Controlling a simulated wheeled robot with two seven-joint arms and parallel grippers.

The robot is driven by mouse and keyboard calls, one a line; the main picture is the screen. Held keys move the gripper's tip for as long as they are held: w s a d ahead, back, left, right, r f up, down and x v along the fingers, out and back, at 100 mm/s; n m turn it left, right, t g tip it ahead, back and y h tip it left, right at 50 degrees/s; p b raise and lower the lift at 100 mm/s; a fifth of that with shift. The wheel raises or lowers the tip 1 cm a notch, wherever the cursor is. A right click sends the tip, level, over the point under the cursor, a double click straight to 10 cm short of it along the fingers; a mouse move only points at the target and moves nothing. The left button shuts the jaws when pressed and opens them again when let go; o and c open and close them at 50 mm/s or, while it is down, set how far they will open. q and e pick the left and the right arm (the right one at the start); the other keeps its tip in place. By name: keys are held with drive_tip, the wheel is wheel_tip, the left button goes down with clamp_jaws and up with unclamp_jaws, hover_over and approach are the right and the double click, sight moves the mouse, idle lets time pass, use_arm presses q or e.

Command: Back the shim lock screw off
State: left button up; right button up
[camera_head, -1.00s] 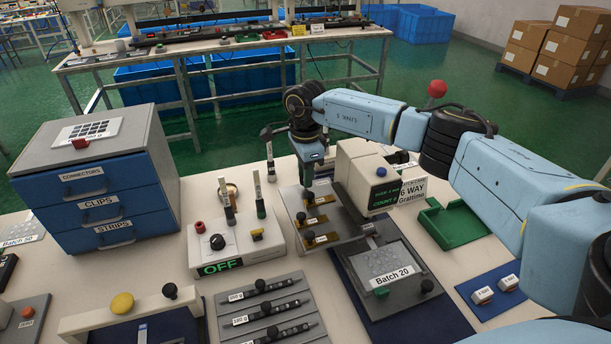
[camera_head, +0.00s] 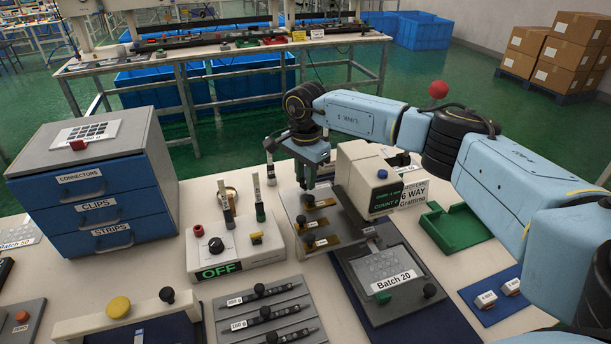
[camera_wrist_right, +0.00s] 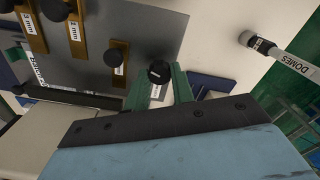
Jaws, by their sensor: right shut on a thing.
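My right gripper (camera_head: 306,184) points down at the back of the grey shim plate (camera_head: 290,199), beside the cream counter unit (camera_head: 352,166). In the right wrist view its green fingers (camera_wrist_right: 160,84) are shut on a black knob (camera_wrist_right: 158,70), which I take for the shim lock screw. A small white label shows below the knob; its text is too small to read. In the head view the fingers hide this knob. Brass shims (camera_head: 319,222) with black knobs lie on the plate in front of the gripper. My left gripper is out of view.
A white box with an OFF display (camera_head: 235,248) and upright pens stands left of the plate. A Batch 20 tray (camera_head: 385,268) lies in front, a green tray (camera_head: 457,232) to the right. A DOMES pen (camera_wrist_right: 290,62) is near the gripper in the wrist view.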

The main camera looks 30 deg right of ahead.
sight(305, 180)
drive_tip(key=shift+f, duration=0.1)
drive_tip(key=o, duration=1)
wheel_tip(305, 180, up, 14)
drive_tip(key=shift+f+p, duration=0.25)
drive_tip(key=shift+p, duration=0.15)
drive_tip(key=shift+s+f, duration=0.1)
